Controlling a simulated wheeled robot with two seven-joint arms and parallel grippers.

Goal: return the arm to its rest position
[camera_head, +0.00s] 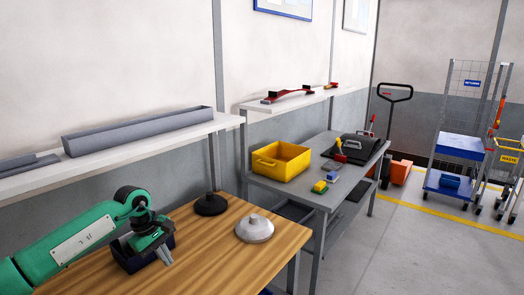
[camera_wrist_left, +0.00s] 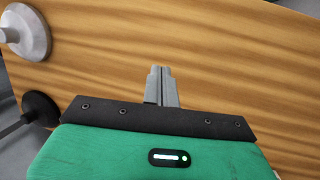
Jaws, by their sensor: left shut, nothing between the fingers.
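My green left arm comes in from the left over the wooden table (camera_head: 217,262). Its gripper (camera_head: 166,257) is low over the table's left part, with the fingers together and nothing between them. In the left wrist view the gripper (camera_wrist_left: 161,72) is shut, with bare wood beyond its tips. A dark box-like shape (camera_head: 130,262) shows beside the gripper; I cannot tell if it stands on the table. A pale grey round piece with a knob (camera_head: 254,231) and a black round base (camera_head: 210,205) are apart from the gripper, to its right. My right gripper is out of view.
A wall shelf (camera_head: 110,152) with a long grey trough runs behind the table. A grey bench (camera_head: 318,196) beyond carries a yellow bin (camera_head: 281,163) and small coloured parts. The table's front right is bare. A pallet truck and carts stand farther back.

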